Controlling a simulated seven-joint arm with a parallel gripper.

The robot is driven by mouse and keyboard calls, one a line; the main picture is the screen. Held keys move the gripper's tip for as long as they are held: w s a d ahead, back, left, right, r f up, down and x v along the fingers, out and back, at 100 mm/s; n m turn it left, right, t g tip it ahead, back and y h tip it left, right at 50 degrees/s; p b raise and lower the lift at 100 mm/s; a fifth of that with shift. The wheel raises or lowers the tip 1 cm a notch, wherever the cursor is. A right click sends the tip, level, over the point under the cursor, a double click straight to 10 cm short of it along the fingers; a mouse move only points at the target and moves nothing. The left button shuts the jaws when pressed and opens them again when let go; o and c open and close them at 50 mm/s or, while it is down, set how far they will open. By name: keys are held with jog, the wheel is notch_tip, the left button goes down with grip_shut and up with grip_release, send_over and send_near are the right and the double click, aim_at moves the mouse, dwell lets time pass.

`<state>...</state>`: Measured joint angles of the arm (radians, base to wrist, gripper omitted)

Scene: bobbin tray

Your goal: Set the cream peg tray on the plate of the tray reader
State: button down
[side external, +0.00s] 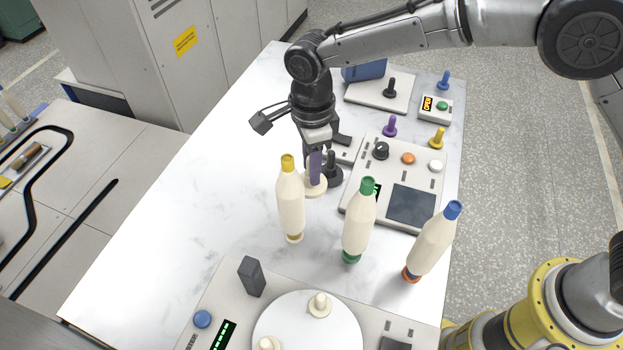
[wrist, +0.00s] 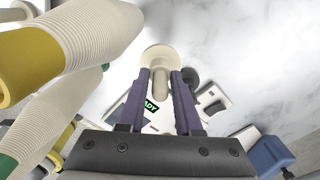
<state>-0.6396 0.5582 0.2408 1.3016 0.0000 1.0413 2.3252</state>
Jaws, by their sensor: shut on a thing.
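My gripper (side external: 315,168) has purple fingers and is shut on the upright peg of a cream disc-shaped piece, which I take as the cream peg tray (side external: 316,189). In the wrist view its round base and peg (wrist: 160,57) show between and beyond the fingertips (wrist: 161,82). The base is close to the marble table; I cannot tell if it touches. A round white plate (side external: 300,335) is on the front device, with cream knobs on it. The console (side external: 372,160) at right has a dark screen and green display. I see no label naming the tray reader.
A dark peg piece (side external: 333,175) stands right beside the held piece. Three tall cream bobbins with yellow (side external: 290,205), green (side external: 358,225) and blue (side external: 432,245) tops stand between my gripper and the front device. A dark post (side external: 252,277) rises from it. The table's left is clear.

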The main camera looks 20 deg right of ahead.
jog(key=shift+w+r, duration=0.1)
jog(key=shift+r, duration=0.55)
jog(key=shift+a+r, duration=0.1)
jog(key=shift+r, duration=0.05)
jog(key=shift+s+d+f, duration=0.75)
jog(key=shift+s+d, duration=0.85)
jog(key=shift+d, duration=1.6)
jog(key=shift+s+d+f, duration=0.8)
jog(key=shift+s+d, duration=0.85)
jog(key=shift+d, duration=1.5)
jog(key=shift+s+d+f, duration=0.75)
jog(key=shift+s+d, duration=0.85)
jog(key=shift+d, duration=1.6)
jog(key=shift+f, duration=1)
jog(key=shift+f, duration=0.35)
